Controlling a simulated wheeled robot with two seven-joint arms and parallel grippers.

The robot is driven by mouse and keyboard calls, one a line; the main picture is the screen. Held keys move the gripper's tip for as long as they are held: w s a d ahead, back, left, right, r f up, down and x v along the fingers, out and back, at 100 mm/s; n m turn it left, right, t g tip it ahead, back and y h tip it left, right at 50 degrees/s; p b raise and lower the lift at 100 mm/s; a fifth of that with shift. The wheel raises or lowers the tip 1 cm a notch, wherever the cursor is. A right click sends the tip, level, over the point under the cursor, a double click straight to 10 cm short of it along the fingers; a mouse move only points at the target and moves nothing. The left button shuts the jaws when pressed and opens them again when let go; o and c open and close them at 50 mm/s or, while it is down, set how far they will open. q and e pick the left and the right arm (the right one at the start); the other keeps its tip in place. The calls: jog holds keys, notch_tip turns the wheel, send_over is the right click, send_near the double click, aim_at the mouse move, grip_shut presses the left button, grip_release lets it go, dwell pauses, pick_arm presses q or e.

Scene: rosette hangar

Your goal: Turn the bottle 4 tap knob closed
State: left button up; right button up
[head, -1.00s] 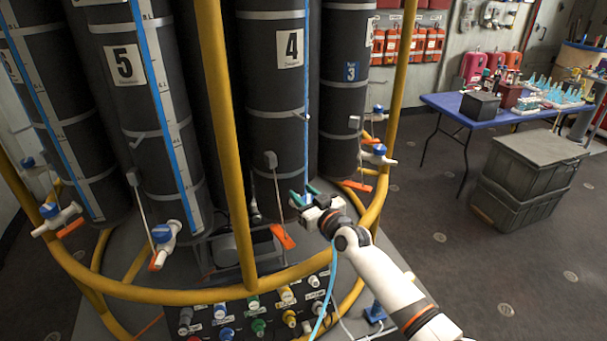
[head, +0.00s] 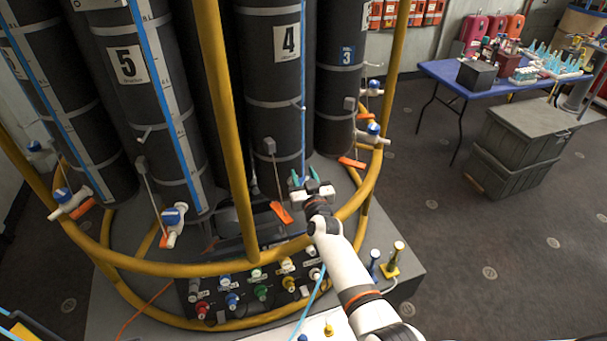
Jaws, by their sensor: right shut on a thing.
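Bottle 4 (head: 262,75) is a tall dark cylinder with a white "4" label and a blue stripe, standing upright inside the yellow ring frame. My right gripper (head: 304,179) is at the lower front right of bottle 4, its teal fingertips pointing up and away from me. It is shut on the bottle 4 tap knob, which the gripper mostly hides, so I cannot tell the knob's angle. An orange tag (head: 282,212) hangs to the left of the gripper. My left gripper is not in view.
The yellow ring rail (head: 190,269) curves in front of the bottles. Bottle 5 (head: 150,100) and bottle 3 (head: 338,90) flank bottle 4, with blue-knobbed taps (head: 172,217) nearby. A panel of coloured valves (head: 235,292) lies below. A blue table (head: 450,72) and grey crates (head: 520,150) stand right.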

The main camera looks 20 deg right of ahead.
jog(key=shift+w+r, duration=0.15)
jog(key=shift+r, duration=0.2)
jog(key=o, duration=0.9)
jog(key=shift+o, duration=0.3)
jog(key=shift+f, duration=0.25)
jog(key=shift+s+f, duration=0.1)
jog(key=shift+s, duration=0.6)
jog(key=s+b, duration=0.1)
jog(key=s, duration=0.9)
jog(key=shift+s+a, duration=0.2)
jog(key=shift+s, duration=0.15)
